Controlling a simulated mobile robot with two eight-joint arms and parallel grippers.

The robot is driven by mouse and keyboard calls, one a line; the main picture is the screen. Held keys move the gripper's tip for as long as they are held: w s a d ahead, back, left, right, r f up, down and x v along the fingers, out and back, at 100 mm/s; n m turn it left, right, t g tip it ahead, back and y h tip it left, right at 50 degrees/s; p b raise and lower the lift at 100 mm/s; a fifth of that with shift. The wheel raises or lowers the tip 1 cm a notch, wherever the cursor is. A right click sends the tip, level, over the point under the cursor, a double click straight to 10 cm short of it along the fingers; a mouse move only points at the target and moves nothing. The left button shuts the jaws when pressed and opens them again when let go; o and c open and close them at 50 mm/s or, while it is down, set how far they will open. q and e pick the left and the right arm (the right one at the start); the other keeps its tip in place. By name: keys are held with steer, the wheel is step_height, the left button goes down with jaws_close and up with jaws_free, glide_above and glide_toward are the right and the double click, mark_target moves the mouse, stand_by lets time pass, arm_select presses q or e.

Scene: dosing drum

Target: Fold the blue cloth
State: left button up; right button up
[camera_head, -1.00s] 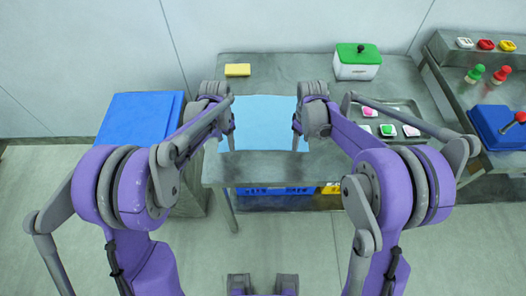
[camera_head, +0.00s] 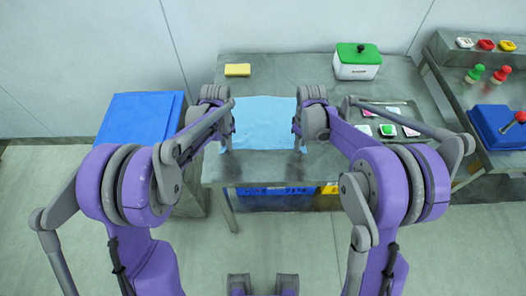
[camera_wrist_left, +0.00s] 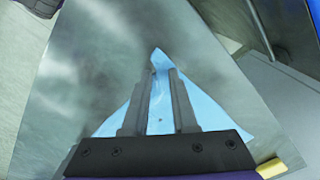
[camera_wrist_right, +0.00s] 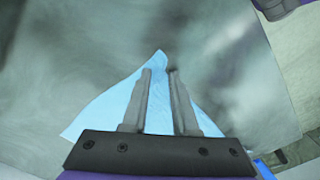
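The light blue cloth (camera_head: 262,115) lies spread on the grey table, with slightly wavy edges. My left gripper (camera_head: 226,148) is at its near left corner and my right gripper (camera_head: 299,148) at its near right corner, both pointing down. In the left wrist view a narrow cloth corner (camera_wrist_left: 160,60) reaches between and past the fingers (camera_wrist_left: 159,72). In the right wrist view the other corner (camera_wrist_right: 158,60) lies between the fingers (camera_wrist_right: 160,72). Both finger pairs stand apart with cloth visible in the gap; neither visibly pinches it. The arms hide parts of the cloth's sides.
A yellow sponge (camera_head: 237,70) lies behind the cloth. A white box with a green lid (camera_head: 358,50) stands at the back right. A tray (camera_head: 408,112) with small coloured pieces is right of the cloth. A blue bin (camera_head: 140,115) stands left of the table.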

arm_select(q)
steer(key=shift+f, duration=0.1)
jaws_close()
arm_select(e)
steer(key=shift+f, duration=0.1)
jaws_close()
steer(key=shift+d, duration=0.1)
arm_select(q)
steer(key=shift+a, duration=0.1)
